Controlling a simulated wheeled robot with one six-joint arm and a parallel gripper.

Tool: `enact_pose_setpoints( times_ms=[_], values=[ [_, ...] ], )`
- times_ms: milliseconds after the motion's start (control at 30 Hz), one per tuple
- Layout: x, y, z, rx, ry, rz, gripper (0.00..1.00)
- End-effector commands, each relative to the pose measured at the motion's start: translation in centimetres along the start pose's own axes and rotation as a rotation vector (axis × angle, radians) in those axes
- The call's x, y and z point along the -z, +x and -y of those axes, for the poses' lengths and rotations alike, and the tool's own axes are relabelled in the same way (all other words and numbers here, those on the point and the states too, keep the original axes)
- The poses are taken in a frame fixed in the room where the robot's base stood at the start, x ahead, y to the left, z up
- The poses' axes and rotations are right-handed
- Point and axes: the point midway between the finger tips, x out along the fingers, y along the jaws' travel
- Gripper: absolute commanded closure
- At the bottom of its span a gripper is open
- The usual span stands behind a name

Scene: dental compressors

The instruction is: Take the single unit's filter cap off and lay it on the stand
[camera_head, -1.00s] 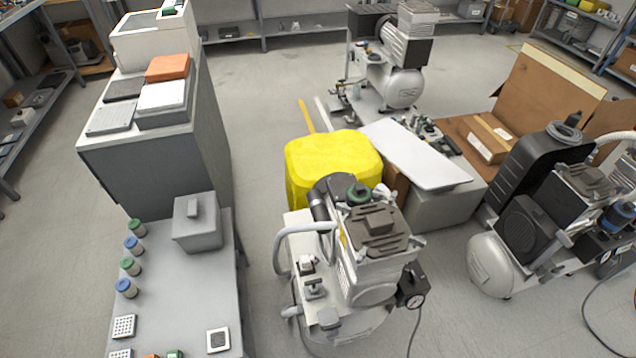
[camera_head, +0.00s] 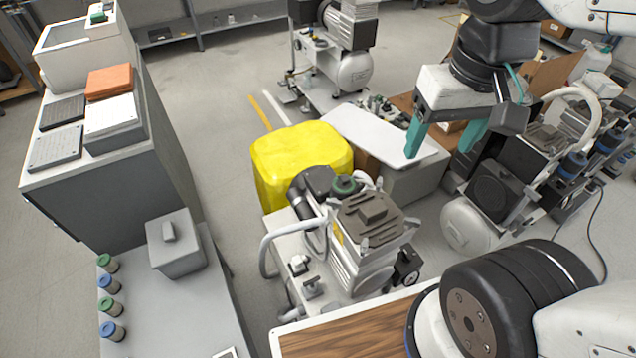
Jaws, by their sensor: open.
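The compressor that I take for the single unit (camera_head: 365,268) stands at the middle front, with one ribbed head. My gripper (camera_head: 442,139) hangs to the right of and beyond the cap in the picture. Its two teal fingers are apart with nothing between them. A pale flat panel on a low grey block (camera_head: 385,140) lies behind the compressor, partly behind my gripper; it may be the stand.
A yellow box (camera_head: 300,160) stands directly behind the compressor. Other compressors stand at the back (camera_head: 350,65) and at the right (camera_head: 480,195). A grey bench (camera_head: 200,310) at the left carries a lidded grey box (camera_head: 175,245) and several green- and blue-capped jars.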

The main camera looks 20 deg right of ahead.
Motion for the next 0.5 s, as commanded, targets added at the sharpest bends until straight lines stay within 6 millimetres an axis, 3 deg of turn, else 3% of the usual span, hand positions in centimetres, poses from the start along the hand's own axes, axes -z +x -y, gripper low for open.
enact_pose_setpoints(
  times_ms=[267, 500],
  values=[
    [8.7, 5.5, 2.1, -0.011, 0.381, 0.047, 0.32],
    [15.5, 13.5, 3.9, -0.033, 0.758, 0.072, 0.32]
  ],
)
